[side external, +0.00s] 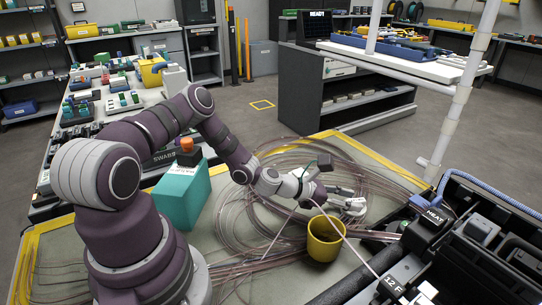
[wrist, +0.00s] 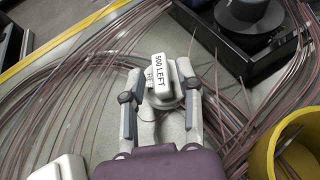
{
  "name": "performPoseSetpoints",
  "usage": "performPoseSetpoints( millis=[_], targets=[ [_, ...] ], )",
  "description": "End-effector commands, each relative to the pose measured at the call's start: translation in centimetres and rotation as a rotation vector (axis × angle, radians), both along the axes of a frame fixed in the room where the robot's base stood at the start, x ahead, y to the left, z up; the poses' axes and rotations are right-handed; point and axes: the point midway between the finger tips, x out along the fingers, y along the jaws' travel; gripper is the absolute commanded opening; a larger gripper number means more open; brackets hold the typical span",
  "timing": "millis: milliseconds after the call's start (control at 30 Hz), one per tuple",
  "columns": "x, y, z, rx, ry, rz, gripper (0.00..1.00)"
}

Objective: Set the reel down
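A small pale grey reel with a white "500 LEFT" label (wrist: 160,78) sits between the two fingers of my gripper (wrist: 161,72) in the wrist view. The fingers appear to press on its sides. In the side view my gripper (side external: 335,197) reaches right over the bench, with the pale reel (side external: 354,207) at its tips. The reel is over the loose fibre coils, and I cannot tell whether its underside touches the bench.
A yellow cup (side external: 324,240) stands close to my gripper, also in the wrist view (wrist: 262,150). Brown fibre coils (side external: 235,215) spread over the bench. A teal box (side external: 180,200) stands left. Black equipment (side external: 470,245) fills the right, and a black spool (wrist: 248,16) shows beyond the fingers.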

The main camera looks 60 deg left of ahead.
Motion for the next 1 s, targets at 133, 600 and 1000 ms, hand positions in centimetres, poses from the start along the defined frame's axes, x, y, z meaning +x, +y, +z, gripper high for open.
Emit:
performPoseSetpoints(
  millis=[133,600,1000],
  targets=[
    [0.0,0.0,0.0,0.000,0.000,0.000,0.41],
    [-3.7,1.6,1.8,0.000,0.004,0.003,0.41],
    [-10.2,4.0,4.8,0.007,0.001,-0.006,0.41]
  ],
)
